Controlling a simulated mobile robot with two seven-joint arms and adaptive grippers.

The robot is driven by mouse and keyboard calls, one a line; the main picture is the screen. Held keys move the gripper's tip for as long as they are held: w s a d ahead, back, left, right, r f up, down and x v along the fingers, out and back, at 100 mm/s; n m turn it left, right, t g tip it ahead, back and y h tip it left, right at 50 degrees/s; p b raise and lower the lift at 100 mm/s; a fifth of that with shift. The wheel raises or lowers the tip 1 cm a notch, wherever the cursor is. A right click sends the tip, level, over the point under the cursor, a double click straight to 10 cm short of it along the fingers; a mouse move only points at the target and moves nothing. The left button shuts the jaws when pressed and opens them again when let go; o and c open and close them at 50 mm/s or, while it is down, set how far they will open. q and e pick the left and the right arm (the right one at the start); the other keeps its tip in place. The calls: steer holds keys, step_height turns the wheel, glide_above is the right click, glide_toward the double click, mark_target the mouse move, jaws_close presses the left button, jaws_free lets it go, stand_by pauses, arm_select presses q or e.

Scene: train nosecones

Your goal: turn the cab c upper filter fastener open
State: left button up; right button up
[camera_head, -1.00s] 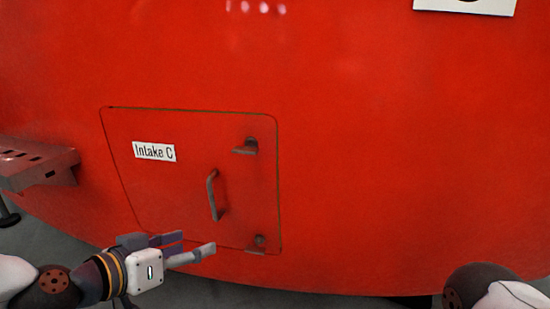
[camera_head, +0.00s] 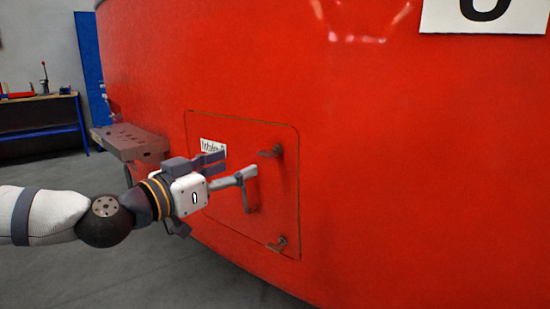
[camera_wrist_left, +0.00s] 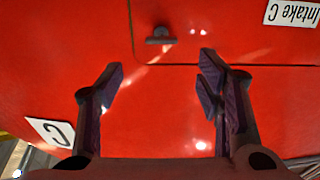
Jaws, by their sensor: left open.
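The upper filter fastener (camera_head: 271,152) is a small dark latch near the top right corner of the red Intake C hatch (camera_head: 240,128). Its bar looks roughly level. My left gripper (camera_head: 239,163) is open and empty, with its fingers in front of the hatch, left of the fastener in the head view. The left wrist view looks upside down. There the fastener (camera_wrist_left: 161,38) shows beyond and between the spread fingers of the left gripper (camera_wrist_left: 162,75), apart from them. The gap in depth is hard to judge. My right gripper is not in view.
A grey hatch handle (camera_head: 251,190) is partly behind the left fingers. A lower fastener (camera_head: 278,244) sits at the bottom right corner. A grey step (camera_head: 130,142) juts out at left. A workbench (camera_head: 42,122) stands far behind. Grey floor is clear.

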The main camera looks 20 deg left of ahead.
mark_target(265, 155)
arm_select(q)
steer(key=b+x, duration=0.1)
steer(key=x, duration=1)
steer(key=shift+w+f+b, duration=0.2)
steer(key=shift+w+b, duration=0.15)
steer(key=shift+b, duration=0.05)
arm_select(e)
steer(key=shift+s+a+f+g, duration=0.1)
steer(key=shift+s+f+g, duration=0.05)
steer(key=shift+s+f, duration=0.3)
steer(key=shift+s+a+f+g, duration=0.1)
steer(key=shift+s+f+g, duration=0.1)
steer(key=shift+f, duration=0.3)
arm_select(q)
steer(key=c, duration=1.2)
